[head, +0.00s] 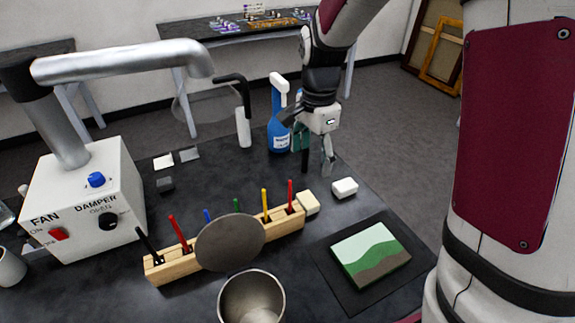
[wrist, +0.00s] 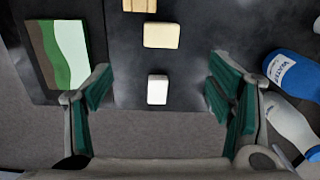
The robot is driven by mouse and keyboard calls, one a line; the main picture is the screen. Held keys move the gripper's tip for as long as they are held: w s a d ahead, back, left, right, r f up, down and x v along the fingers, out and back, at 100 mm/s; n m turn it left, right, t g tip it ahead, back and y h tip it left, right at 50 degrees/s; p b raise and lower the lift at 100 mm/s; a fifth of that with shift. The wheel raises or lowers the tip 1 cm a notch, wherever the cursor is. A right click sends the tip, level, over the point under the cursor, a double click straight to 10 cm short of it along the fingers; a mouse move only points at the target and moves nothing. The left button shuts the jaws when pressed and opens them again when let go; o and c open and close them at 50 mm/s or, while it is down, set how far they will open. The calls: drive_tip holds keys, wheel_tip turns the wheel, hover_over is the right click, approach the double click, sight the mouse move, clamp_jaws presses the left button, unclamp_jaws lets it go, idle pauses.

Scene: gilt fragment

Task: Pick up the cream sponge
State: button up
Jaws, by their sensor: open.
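The cream sponge (head: 307,203) is a small pale-yellow block on the dark table, at the right end of the wooden marker holder. In the wrist view the cream sponge (wrist: 161,35) lies near the top centre, ahead of my fingers. A whiter block (head: 344,188) lies to its right in the head view; in the wrist view this white block (wrist: 157,89) sits centrally between my fingers' lines. My gripper (head: 316,162) is open and empty, pointing down behind both blocks. Its two green-padded fingers (wrist: 160,78) show spread apart in the wrist view.
The wooden holder (head: 165,272) carries several coloured sticks. A blue spray bottle (head: 280,138) stands close beside my gripper. A landscape picture (head: 370,255) on a dark mat lies at front right. A metal cup (head: 251,300) stands at the front; a fan box (head: 88,205) is left.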

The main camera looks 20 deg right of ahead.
drive_tip(key=f, duration=0.2)
hover_over(308, 199)
drive_tip(key=shift+m, duration=0.4)
wheel_tip(308, 199, down, 8)
drive_tip(key=shift+f, duration=2.65)
drive_tip(key=c, duration=1)
wheel_tip(308, 199, up, 10)
